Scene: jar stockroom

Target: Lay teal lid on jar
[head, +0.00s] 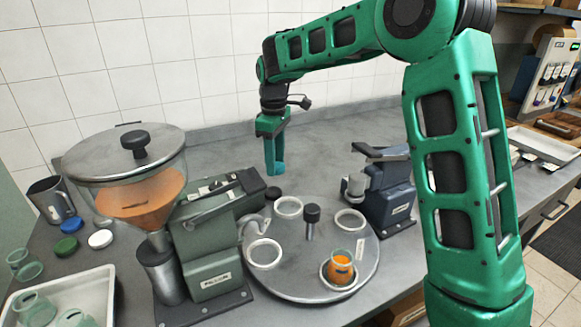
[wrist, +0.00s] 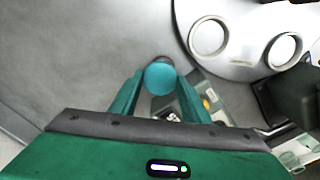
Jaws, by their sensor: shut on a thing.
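My gripper (wrist: 160,80) is shut on the teal lid (wrist: 161,77), which shows as a round disc between the two fingertips in the wrist view. In the head view my gripper (head: 275,165) hangs above the counter behind the turntable; the lid cannot be told apart from the green fingers there. An open glass jar (head: 341,268) with orange contents stands upright in the front right seat of the grey turntable (head: 312,276). My gripper is well apart from this jar, behind it and to its left.
The other turntable seats (head: 265,253) hold no jar. A filling machine (head: 208,250) with an orange-filled hopper (head: 140,190) stands left, a dark blue machine (head: 388,190) right. Blue (head: 66,246), green (head: 72,225) and white (head: 100,239) lids lie at left. A dark disc (head: 273,193) lies behind the turntable.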

